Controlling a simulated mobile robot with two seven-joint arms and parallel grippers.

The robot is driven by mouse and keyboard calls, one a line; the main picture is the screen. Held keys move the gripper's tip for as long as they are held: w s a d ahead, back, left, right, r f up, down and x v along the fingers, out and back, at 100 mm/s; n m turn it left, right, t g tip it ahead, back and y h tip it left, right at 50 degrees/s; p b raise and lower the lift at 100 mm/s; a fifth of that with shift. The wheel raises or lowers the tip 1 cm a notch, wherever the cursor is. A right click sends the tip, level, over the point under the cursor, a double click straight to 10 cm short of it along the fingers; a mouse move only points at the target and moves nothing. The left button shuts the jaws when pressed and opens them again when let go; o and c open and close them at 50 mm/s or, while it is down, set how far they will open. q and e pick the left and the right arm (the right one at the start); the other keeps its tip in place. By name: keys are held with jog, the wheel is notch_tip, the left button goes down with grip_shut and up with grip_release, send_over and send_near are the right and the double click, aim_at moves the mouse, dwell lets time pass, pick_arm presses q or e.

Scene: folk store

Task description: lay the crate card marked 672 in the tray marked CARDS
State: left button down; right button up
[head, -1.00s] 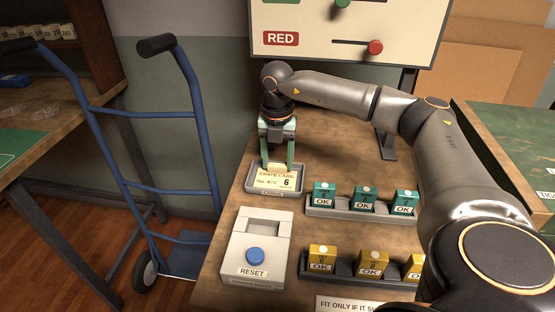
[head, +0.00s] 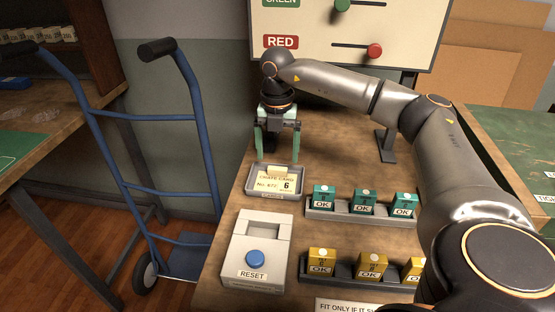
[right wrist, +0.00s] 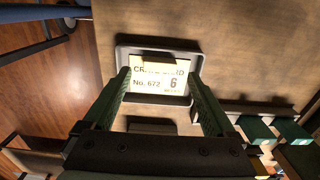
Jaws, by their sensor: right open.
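The cream crate card (head: 275,182) lies in the grey tray (head: 250,189) on the table; in the right wrist view the card (right wrist: 150,82) reads No. 672 with a large 6. The tray's rim (right wrist: 194,64) surrounds the card in that view. The tray's front label is too small to read now in the head view. My right gripper (head: 277,160) is open and empty just above and behind the tray, its green fingers apart. In the right wrist view its fingers (right wrist: 163,85) appear on either side of the card. My left gripper is not in view.
A grey box with a blue RESET button (head: 255,259) stands in front of the tray. Racks of teal OK blocks (head: 363,200) and yellow OK blocks (head: 371,265) are to the right. A board with red and green sliders (head: 350,45) stands behind. A blue hand truck (head: 160,200) is left.

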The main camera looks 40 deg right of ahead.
aim_at(277, 168)
notch_tip(277, 168, up, 8)
jog(key=p, duration=0.1)
jog(key=shift+r, duration=0.25)
